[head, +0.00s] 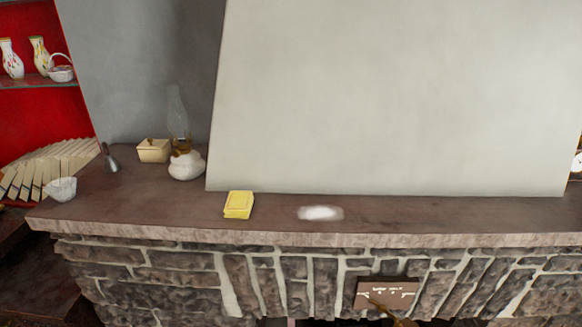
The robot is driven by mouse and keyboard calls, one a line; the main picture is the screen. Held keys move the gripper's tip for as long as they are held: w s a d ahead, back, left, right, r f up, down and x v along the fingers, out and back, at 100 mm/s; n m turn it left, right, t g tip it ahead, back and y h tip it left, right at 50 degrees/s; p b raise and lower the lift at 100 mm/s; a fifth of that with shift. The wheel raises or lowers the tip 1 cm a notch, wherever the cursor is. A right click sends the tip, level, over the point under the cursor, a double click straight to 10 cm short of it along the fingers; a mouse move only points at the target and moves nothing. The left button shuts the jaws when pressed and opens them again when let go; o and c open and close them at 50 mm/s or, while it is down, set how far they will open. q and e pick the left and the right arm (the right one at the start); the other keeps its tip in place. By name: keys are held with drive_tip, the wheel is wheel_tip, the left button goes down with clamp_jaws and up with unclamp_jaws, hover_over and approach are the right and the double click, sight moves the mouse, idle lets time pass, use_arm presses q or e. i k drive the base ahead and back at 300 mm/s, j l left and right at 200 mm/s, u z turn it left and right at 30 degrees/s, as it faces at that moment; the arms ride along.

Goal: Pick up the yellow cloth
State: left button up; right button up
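The yellow cloth (238,205) lies folded in a small square stack on the stone-edged mantel shelf (400,213), left of the middle of the head view. It rests near the lower left corner of a large pale panel. Nothing covers it. Neither of my grippers shows in the head view, so nothing of mine is near the cloth.
A white blurred patch (320,213) lies right of the cloth. To the left stand an oil lamp (186,165), a cream box (153,151), a metal bell-like item (110,160) and a white bowl (61,189). The large panel (400,95) rises behind. The shelf's right part is clear.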

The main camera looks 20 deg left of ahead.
sight(239, 204)
drive_tip(key=l+u, duration=0.1)
drive_tip(key=u, duration=0.25)
drive_tip(key=l+u, duration=0.1)
drive_tip(key=u, duration=0.3)
drive_tip(key=k+u, duration=0.1)
drive_tip(key=u, duration=0.25)
